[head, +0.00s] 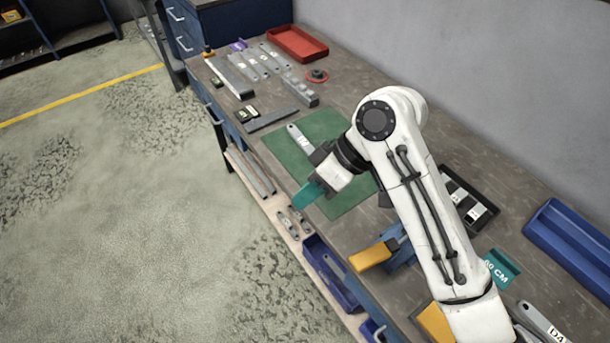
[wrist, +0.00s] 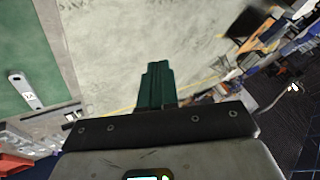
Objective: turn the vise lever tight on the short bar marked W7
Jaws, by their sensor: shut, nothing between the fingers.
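My gripper (head: 308,195) has teal fingers, shut and empty, above the front edge of the green mat. The shut fingers also show in the wrist view (wrist: 157,85), pointing out over the floor. A blue thing that may be the vise (head: 401,254) is on the bench, partly hidden behind my arm, with a yellow-orange block (head: 373,255) beside it. I cannot make out its lever. No label legible as W7 shows. A labelled grey bar (head: 296,136) lies on the mat; it also shows in the wrist view (wrist: 24,90), its mark unclear.
A black tray (head: 447,178) with short labelled pieces lies right of my arm. A blue bin (head: 570,240), a bar marked D4 (head: 540,322) and a teal "CM" block (head: 500,268) are at right. A red tray (head: 298,43) and several bars occupy the far end.

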